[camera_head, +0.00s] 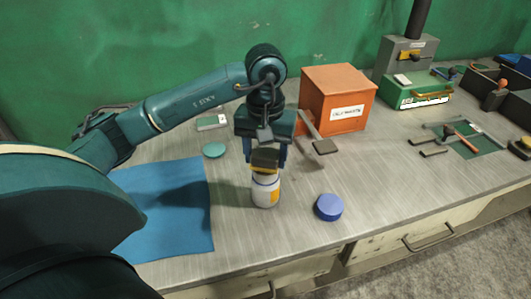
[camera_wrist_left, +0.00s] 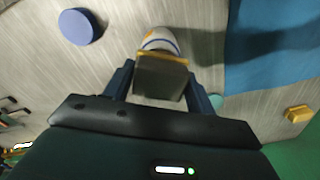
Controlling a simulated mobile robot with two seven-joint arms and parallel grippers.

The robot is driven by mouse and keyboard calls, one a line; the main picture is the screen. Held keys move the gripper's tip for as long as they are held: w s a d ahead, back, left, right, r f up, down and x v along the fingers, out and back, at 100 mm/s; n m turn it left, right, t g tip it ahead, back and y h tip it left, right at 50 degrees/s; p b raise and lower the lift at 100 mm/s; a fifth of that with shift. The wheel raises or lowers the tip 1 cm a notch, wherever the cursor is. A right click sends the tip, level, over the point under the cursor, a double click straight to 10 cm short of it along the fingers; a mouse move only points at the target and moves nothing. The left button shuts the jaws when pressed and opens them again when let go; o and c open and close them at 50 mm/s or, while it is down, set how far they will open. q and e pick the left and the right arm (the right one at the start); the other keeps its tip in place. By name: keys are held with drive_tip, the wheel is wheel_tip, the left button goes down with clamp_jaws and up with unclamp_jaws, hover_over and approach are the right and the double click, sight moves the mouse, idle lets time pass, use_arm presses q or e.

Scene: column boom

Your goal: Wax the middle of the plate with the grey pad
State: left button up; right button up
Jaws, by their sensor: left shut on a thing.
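My left gripper (camera_head: 265,157) points down over the bench, its fingers shut on a dark grey pad (camera_head: 264,155) with a yellow edge. The pad also shows between the fingers in the left wrist view (camera_wrist_left: 161,77). A white jar (camera_head: 266,192) with a blue band and yellow label stands upright directly below the pad. The pad hides the jar's mouth, so I cannot tell whether they touch. In the left wrist view the jar (camera_wrist_left: 160,40) is partly hidden behind the pad. I cannot clearly identify the plate. My right gripper is not in view.
A blue lid (camera_head: 328,207) lies right of the jar. A blue cloth (camera_head: 178,215) lies left, and a teal disc (camera_head: 215,149) behind it. An orange box (camera_head: 338,98) stands behind, beside a grey bracket (camera_head: 325,147). Tools (camera_head: 460,140) lie on the right. The front centre bench is clear.

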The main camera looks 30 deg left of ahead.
sight(266, 152)
use_arm(q)
drive_tip(key=shift+r+p, duration=0.9)
drive_tip(key=shift+r, duration=1.1)
drive_tip(key=shift+r+p, duration=0.6)
drive_tip(key=shift+r, duration=0.65)
